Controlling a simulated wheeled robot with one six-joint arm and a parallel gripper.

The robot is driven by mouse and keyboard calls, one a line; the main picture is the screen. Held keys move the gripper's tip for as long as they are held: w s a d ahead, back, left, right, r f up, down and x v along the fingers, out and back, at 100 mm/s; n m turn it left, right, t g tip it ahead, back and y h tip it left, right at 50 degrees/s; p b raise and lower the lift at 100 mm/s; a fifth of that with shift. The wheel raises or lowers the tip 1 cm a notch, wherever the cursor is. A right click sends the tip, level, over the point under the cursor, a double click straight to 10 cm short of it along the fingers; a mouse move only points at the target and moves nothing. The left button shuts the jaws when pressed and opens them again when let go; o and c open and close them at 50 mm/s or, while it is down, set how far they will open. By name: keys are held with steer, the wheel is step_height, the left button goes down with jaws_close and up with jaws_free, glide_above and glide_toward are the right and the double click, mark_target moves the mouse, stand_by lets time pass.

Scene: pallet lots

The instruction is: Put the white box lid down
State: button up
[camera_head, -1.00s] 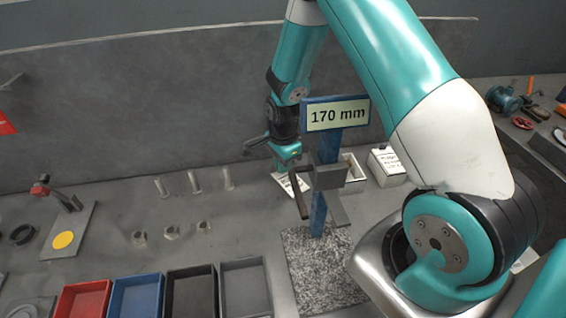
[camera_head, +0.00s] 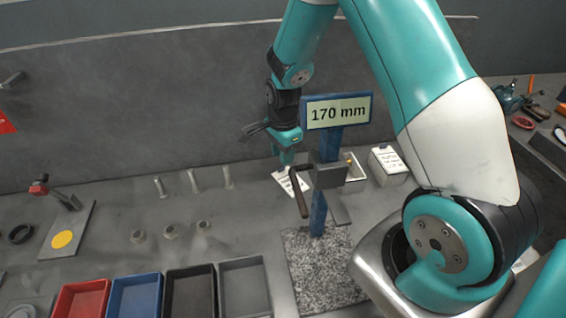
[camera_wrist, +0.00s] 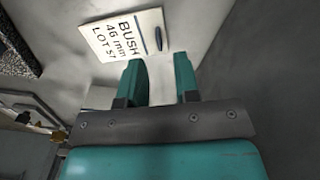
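The white lid (camera_head: 290,182) lies on the bench below my gripper, left of the measuring stand. In the wrist view the lid (camera_wrist: 125,38) shows black print reading "BUSH 46 mm LOT" with a partly cut-off number, and a dark oblong mark near its right edge. My gripper (camera_wrist: 161,72) has its two teal fingers apart with nothing held between them; the lid shows just beyond the fingertips. In the head view my gripper (camera_head: 287,160) points down over the lid's upper part. An open white box (camera_head: 352,170) with something yellow inside stands right, partly hidden by the stand.
The blue stand (camera_head: 318,210) with a "170 mm" display rises from a speckled plate (camera_head: 325,262). A white labelled box (camera_head: 388,166) stands at right. Red, blue, black and grey trays line the front. Several bolts and nuts stand at left. A wall closes the back.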

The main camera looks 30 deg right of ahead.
step_height(320, 180, up, 8)
steer(key=shift+r, duration=0.15)
stand_by(0.3)
